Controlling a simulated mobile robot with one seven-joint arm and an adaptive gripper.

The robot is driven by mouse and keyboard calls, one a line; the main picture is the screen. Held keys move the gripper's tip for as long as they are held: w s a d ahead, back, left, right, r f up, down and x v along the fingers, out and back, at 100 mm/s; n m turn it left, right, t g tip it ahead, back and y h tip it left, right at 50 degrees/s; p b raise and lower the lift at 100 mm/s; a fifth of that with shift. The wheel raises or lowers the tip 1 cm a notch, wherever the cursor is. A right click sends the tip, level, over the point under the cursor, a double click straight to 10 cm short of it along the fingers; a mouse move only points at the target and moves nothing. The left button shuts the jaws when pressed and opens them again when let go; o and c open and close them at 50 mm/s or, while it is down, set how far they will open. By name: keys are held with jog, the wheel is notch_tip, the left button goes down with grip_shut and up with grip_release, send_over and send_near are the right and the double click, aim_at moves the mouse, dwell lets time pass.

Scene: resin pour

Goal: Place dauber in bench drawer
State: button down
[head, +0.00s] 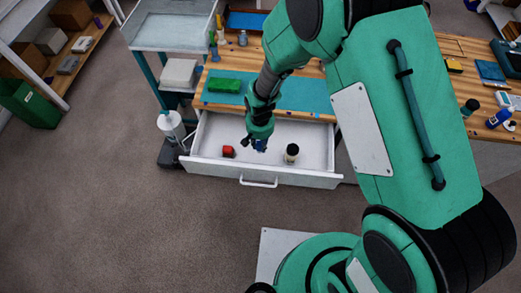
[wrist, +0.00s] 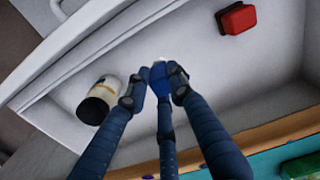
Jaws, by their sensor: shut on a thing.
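The bench drawer (head: 205,140) is pulled open below the workbench, with a white interior. My gripper (head: 256,146) points down over the drawer, between a red object and a dark-capped jar. In the wrist view, my gripper (wrist: 155,80) is shut on a small bright blue thing (wrist: 159,72) with a pale tip, which I take to be the dauber. Its blue also shows at the fingertips in the head view (head: 262,146). The fingers hide part of it. I cannot tell whether it touches the drawer floor (wrist: 205,70).
In the drawer lie the red object (head: 228,151) to the left and the jar (head: 291,153) to the right. The drawer's front wall and handle (head: 258,183) stick out over the floor. A green block (head: 224,85) lies on the bench mat (head: 290,96). A cart (head: 150,40) stands left.

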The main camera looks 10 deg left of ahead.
aim_at(260, 151)
jog(key=shift+f, duration=0.7)
jog(key=shift+f+b, duration=0.45)
jog(key=shift+f, duration=1.45)
jog(key=shift+f, duration=0.1)
jog(key=c, duration=1.5)
grip_release()
jog(key=shift+c, duration=0.2)
notch_tip(260, 151, up, 12)
jog(key=shift+r+p, duration=0.1)
jog(key=shift+p, duration=1.1)
